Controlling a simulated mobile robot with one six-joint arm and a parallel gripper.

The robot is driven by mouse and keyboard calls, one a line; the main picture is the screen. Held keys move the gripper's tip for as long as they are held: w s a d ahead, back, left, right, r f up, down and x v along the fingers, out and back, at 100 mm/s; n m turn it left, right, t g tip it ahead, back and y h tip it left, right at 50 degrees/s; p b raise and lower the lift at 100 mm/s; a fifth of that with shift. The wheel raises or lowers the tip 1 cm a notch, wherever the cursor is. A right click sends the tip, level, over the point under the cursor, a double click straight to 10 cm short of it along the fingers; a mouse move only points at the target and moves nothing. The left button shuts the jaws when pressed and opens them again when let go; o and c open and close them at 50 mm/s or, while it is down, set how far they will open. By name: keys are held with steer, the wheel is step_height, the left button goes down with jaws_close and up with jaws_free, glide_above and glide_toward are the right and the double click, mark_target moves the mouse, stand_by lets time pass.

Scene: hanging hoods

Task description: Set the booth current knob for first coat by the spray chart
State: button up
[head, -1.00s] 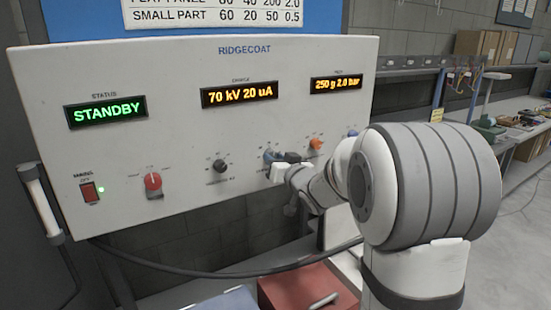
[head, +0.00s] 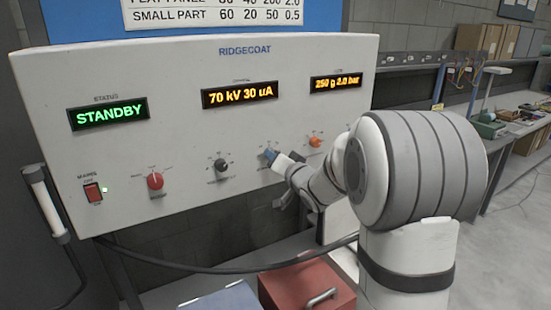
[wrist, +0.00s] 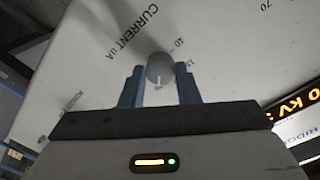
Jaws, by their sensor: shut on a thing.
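The grey current knob (wrist: 160,68) sits on the white Ridgecoat panel (head: 200,120), beside a "CURRENT uA" label (wrist: 144,30) in the wrist view. My gripper (head: 271,155) is shut on this knob, one blue finger on each side. The gripper hides the knob in the head view. The charge display (head: 240,95) reads 70 kV 30 uA. The spray chart (head: 215,14) is cut off by the top edge; a "SMALL PART" row reads 60 20 50 0.5, and the row above is partly cut. No first-coat row shows.
A dark knob (head: 221,166) and a red knob (head: 155,181) are left of my gripper; an orange knob (head: 315,141) is to the right. The status display (head: 108,116) reads STANDBY. A red box (head: 300,285) and a black cable (head: 200,272) lie below the panel.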

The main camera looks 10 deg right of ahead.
steer(key=o, duration=1)
steer(key=b+v, duration=0.1)
steer(key=v, duration=0.6)
steer(key=shift+s+d+b, duration=0.15)
steer(key=shift+s+b, duration=0.15)
steer(key=shift+s, duration=0.1)
